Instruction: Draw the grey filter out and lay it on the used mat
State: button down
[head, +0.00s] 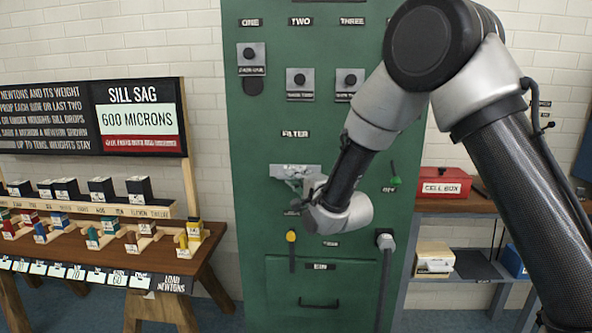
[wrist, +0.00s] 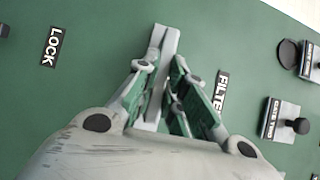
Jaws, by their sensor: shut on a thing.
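The grey filter (head: 290,169) shows as a pale flat piece at the green cabinet's front, below the FILTER label. In the wrist view the filter (wrist: 166,42) is a narrow light grey bar running between my fingertips. My gripper (head: 297,183) is shut on it, and the wrist view shows my gripper (wrist: 162,66) with one finger on each side. How far the filter stands out of the cabinet I cannot tell. No mat with a readable "used" label shows; a dark flat patch (head: 476,265) lies on the lower right shelf, and I cannot tell whether it is the mat.
The green cabinet (head: 255,215) carries knobs, a yellow-tipped lever (head: 291,237) and a drawer (head: 320,302). A red CELL BOX (head: 445,184) stands on the right bench. A wooden table (head: 160,265) with several weights is at left. A yellowish box (head: 434,257) sits on the lower right shelf.

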jog(key=shift+s, duration=0.35)
jog(key=s, duration=1.1)
jog(key=shift+s, duration=0.35)
dwell(0.9)
